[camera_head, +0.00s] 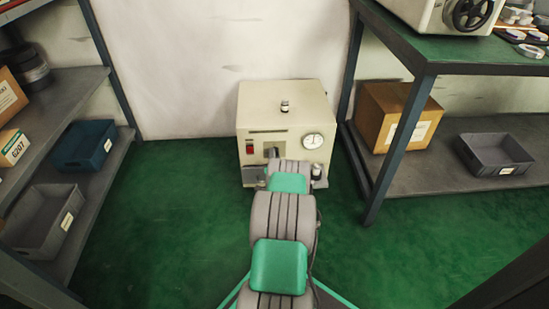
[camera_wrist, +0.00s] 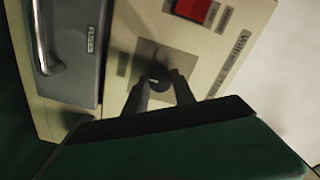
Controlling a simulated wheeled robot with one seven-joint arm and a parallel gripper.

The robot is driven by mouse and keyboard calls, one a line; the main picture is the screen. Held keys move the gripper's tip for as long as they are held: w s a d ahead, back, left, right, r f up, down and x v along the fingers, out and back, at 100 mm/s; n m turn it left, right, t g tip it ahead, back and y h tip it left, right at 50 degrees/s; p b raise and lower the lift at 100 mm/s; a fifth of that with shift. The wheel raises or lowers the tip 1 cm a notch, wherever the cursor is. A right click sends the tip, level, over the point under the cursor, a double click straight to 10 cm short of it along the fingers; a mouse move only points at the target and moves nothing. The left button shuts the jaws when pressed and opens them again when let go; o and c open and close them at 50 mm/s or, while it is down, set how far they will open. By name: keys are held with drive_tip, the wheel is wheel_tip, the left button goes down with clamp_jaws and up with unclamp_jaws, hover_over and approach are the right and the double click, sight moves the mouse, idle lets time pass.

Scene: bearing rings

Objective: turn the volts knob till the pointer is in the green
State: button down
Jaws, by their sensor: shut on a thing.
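The cream instrument box (camera_head: 258,112) stands on the green floor against the wall. Its round white gauge (camera_head: 313,141) is at the right of the front face; the pointer is too small to read against any green zone. In the wrist view the box front (camera_wrist: 120,25) is tilted. A dark round knob (camera_wrist: 159,78) sits on a paler plate (camera_wrist: 148,55), beside lettering that seems to start with "Volt". My gripper (camera_wrist: 160,88) has its two fingers on either side of this knob, shut on it. In the head view my arm hides the knob and the fingertips.
A red switch (camera_wrist: 192,9) is near the knob, and a grey panel with a metal handle (camera_wrist: 41,40) lies to its left. A green-topped bench (camera_head: 455,50) stands right of the box, shelves (camera_head: 60,95) at left. Green floor (camera_head: 180,220) is clear between.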

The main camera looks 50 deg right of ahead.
drive_tip(key=shift+d+r, duration=0.15)
drive_tip(key=c, duration=1.3)
unclamp_jaws()
drive_tip(key=shift+o, duration=1.3)
drive_tip(key=p+v, duration=0.2)
drive_tip(key=v, duration=0.6)
drive_tip(key=shift+p, duration=0.3)
drive_tip(key=shift+w, duration=0.1)
